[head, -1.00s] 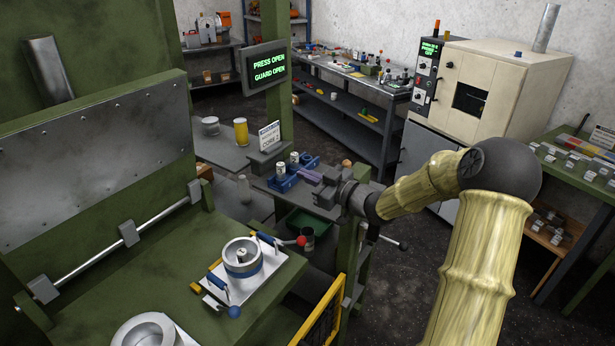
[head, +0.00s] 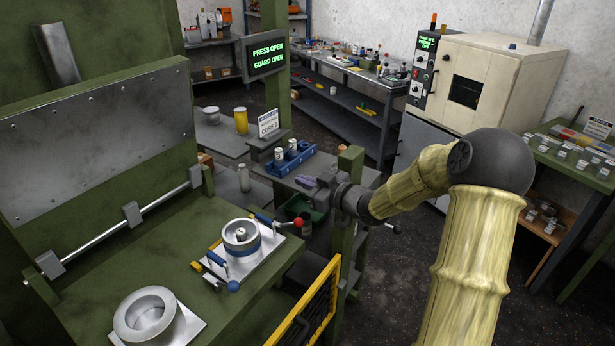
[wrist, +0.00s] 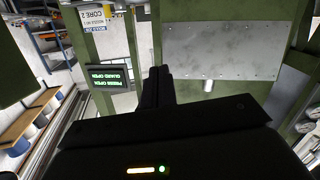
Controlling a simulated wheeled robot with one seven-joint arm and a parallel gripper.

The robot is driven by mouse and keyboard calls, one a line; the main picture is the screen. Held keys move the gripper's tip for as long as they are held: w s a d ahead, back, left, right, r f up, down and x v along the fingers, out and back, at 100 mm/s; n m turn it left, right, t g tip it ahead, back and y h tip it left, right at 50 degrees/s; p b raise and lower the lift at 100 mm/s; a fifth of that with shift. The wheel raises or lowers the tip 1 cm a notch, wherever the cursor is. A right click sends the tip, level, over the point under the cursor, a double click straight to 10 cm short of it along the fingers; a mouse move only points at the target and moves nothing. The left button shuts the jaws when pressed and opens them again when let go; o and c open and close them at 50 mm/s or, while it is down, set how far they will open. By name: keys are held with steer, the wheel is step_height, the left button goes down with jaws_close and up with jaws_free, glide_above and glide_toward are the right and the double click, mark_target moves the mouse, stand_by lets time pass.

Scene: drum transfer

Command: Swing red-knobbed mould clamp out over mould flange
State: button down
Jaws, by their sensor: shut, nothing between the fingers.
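The mould (head: 241,236) is a round metal piece with a blue band, standing on a light plate (head: 268,256) on the green press bed. A clamp with a red knob (head: 299,222) lies at its far right side, its blue handle (head: 264,219) by the mould's rim. A second clamp with a blue knob (head: 233,286) is at the front. My gripper (head: 306,182) is beyond and above the red knob, apart from both clamps, by the green post. In the wrist view my gripper's fingers (wrist: 159,75) are together and empty; neither clamp shows there.
A yellow-framed guard (head: 318,306) stands at the press's front right. A green post (head: 349,170) is close to my arm. A metal ring (head: 146,314) sits at the near left.

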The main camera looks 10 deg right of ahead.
steer(key=s+f+m+g+h+b, duration=0.2)
steer(key=s+f+h+b, duration=0.25)
steer(key=f, duration=0.45)
steer(key=s+f+m+g+h+b, duration=0.2)
steer(key=s+f+h+b, duration=0.15)
steer(key=f+b, duration=0.35)
steer(key=s+f+m+g+b, duration=0.1)
steer(key=s+f+g+b, duration=0.1)
steer(key=s+f, duration=0.2)
steer(key=s+f+m+g+h+b, duration=0.1)
steer(key=s+f+m+g+b, duration=0.1)
steer(key=s, duration=0.8)
steer(key=s+f+m+g+b, duration=0.2)
steer(key=s+f+b, duration=0.2)
steer(key=s+f, duration=0.2)
steer(key=shift+s+f+g+h, duration=0.25)
steer(key=shift+s+g+h, duration=0.05)
steer(key=shift+s, duration=0.55)
steer(key=shift+w, duration=0.1)
